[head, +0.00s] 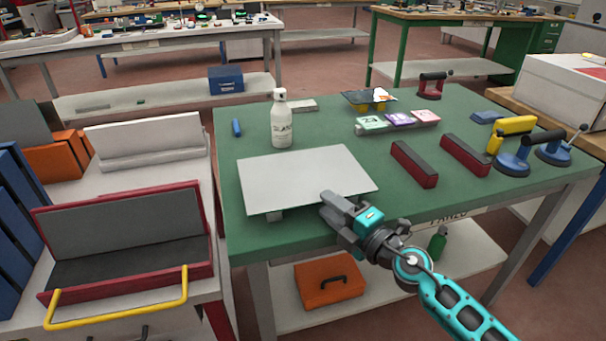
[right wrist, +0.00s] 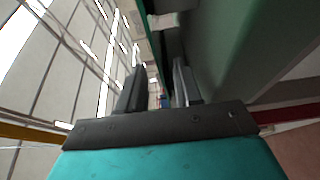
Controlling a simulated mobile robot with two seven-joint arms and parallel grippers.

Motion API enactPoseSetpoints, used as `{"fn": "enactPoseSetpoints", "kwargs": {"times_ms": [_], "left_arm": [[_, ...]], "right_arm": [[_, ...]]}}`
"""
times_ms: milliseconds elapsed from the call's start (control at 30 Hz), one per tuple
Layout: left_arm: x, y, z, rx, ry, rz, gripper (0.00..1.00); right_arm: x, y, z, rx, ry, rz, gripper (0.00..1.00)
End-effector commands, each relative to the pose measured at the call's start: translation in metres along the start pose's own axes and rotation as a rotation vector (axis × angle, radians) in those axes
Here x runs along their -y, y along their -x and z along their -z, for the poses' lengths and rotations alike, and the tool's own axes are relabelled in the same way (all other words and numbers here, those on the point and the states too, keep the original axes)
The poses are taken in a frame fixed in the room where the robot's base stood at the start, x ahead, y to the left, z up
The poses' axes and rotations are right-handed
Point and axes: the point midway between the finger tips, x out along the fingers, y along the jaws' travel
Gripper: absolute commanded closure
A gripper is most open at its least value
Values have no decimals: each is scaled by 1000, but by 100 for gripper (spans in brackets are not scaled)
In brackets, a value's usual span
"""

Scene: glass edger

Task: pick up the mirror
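The mirror (head: 300,178) is a flat pale grey panel. It lies near the front left of the green workbench, raised slightly on small supports, one of which shows under its front edge. My right gripper (head: 332,208) is at the mirror's front right edge. In the right wrist view the two fingers of this gripper (right wrist: 156,90) stand apart, with a thin panel edge showing between them. I cannot tell whether either finger touches it. My left gripper is not in view.
Two dark red-sided blocks (head: 414,165) and blue suction lifters (head: 515,158) lie to the right. A red padded rack (head: 130,240) is at the left.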

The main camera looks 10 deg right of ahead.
Motion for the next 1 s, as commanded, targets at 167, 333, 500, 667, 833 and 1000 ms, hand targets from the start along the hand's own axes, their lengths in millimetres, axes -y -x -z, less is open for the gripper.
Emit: {"fn": "enactPoseSetpoints", "kwargs": {"times_ms": [167, 333, 500, 667, 833, 1000], "left_arm": [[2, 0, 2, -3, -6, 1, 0], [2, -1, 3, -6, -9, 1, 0], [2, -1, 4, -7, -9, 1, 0], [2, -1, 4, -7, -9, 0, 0], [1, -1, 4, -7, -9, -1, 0], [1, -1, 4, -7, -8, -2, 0]], "right_arm": [[0, -14, 0, 0, 0, 0, 66], [0, -14, 0, 0, 0, 1, 66], [0, -14, 0, 0, 0, 1, 77], [0, -14, 0, 0, 0, 1, 93], [0, -14, 0, 0, 1, 1, 100], [0, -14, 0, 0, 1, 1, 100]]}}
